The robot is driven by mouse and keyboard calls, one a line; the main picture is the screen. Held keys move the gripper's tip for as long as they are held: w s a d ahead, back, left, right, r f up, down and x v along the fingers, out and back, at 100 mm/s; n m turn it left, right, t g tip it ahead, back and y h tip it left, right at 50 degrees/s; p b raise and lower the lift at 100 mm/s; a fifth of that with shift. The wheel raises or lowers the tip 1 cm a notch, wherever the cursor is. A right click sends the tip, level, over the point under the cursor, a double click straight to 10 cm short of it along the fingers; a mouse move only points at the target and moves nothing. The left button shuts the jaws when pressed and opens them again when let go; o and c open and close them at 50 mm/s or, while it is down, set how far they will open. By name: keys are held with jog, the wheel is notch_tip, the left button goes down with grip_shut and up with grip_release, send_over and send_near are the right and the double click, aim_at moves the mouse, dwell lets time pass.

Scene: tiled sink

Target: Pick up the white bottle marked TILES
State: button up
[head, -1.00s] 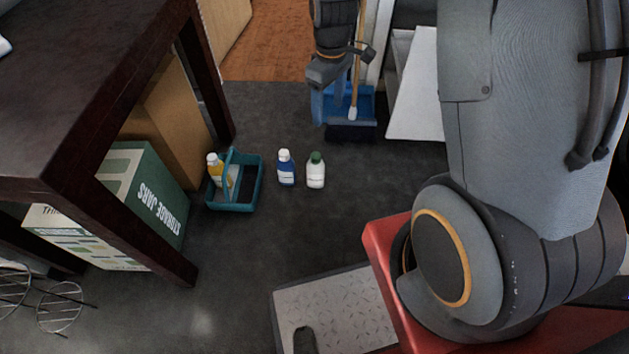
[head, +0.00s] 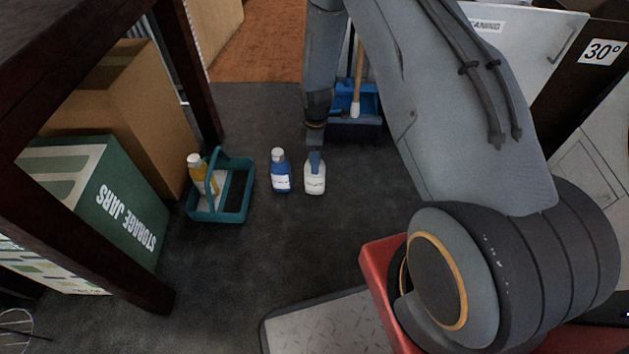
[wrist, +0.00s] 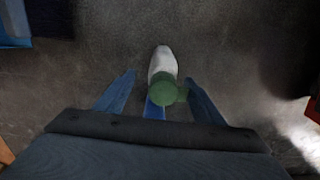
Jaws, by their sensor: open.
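The white bottle (head: 315,185) stands upright on the dark floor, to the right of a blue bottle. The lettering on its label is too small to read. My gripper (head: 315,158) is directly above and in front of it in the head view and hides its green cap. In the wrist view the white bottle (wrist: 163,62) with its green cap (wrist: 165,90) lies in the gap between the two spread blue fingers of my gripper (wrist: 159,79). The gripper is open, and whether a finger touches the bottle cannot be told.
The blue bottle (head: 280,172) with a white cap stands close on the left. A teal caddy (head: 220,213) holding a yellow bottle (head: 203,172) is farther left, beside the dark table. A blue dustpan (head: 345,103) stands behind. The floor in front is clear.

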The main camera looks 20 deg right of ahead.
notch_tip(320, 180, down, 7)
jog(key=b, duration=0.3)
jog(key=shift+s+a+r, duration=0.2)
jog(key=shift+r, duration=0.1)
grip_shut()
